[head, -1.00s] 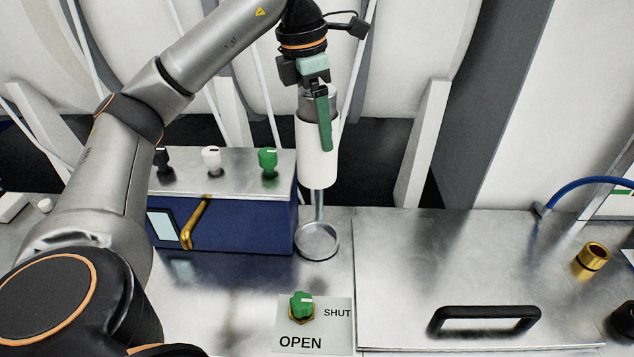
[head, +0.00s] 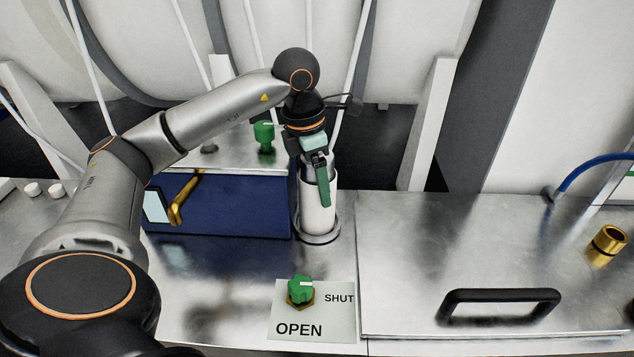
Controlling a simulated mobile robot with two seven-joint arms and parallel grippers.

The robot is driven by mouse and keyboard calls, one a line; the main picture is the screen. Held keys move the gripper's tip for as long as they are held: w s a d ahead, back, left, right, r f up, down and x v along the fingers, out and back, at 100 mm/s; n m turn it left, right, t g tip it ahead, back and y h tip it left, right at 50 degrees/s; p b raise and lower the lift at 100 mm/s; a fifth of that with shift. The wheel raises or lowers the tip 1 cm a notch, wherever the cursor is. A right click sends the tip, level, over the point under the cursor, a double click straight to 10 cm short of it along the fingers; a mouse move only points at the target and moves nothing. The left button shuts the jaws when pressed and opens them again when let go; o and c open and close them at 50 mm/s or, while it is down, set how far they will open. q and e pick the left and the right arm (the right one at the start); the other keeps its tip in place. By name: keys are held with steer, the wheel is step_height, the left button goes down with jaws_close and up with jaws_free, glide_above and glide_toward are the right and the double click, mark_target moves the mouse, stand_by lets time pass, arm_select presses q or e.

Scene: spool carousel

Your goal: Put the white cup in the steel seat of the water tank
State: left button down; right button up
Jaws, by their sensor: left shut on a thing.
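The white cup (head: 313,218) stands upright in the middle of the head view. My left gripper (head: 318,186) is shut on its upper wall, with one green finger outside the near side; the other finger is mostly hidden. The steel seat (head: 319,240) is a round, rimmed piece on the steel top, just right of the blue box. The cup's lower end is at the seat, inside its rim as seen from here. I cannot tell whether it touches the bottom. My right gripper is not in view.
A blue box (head: 232,207) with a brass handle (head: 184,199) and a green knob (head: 264,137) stands close left. In front is a green valve knob (head: 300,289) on an OPEN/SHUT plate (head: 341,320). A steel lid (head: 420,245) with a black handle (head: 500,296) lies right.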

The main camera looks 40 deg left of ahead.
arm_select(q)
steer(key=shift+f, duration=0.2)
steer(key=shift+f, duration=0.3)
jaws_free()
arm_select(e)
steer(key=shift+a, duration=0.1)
arm_select(q)
steer(key=shift+r, duration=0.15)
steer(key=r, duration=0.3)
steer(key=s+r+p, duration=0.1)
steer(key=r, duration=0.3)
steer(key=r+p, duration=0.1)
steer(key=r, duration=0.3)
steer(key=shift+s+a+r, duration=0.2)
steer(key=shift+a+r, duration=0.05)
steer(key=shift+a, duration=0.15)
steer(key=shift+r+p, duration=0.3)
steer(key=shift+p, duration=0.05)
steer(key=shift+s+r, duration=0.1)
steer(key=shift+r, duration=0.05)
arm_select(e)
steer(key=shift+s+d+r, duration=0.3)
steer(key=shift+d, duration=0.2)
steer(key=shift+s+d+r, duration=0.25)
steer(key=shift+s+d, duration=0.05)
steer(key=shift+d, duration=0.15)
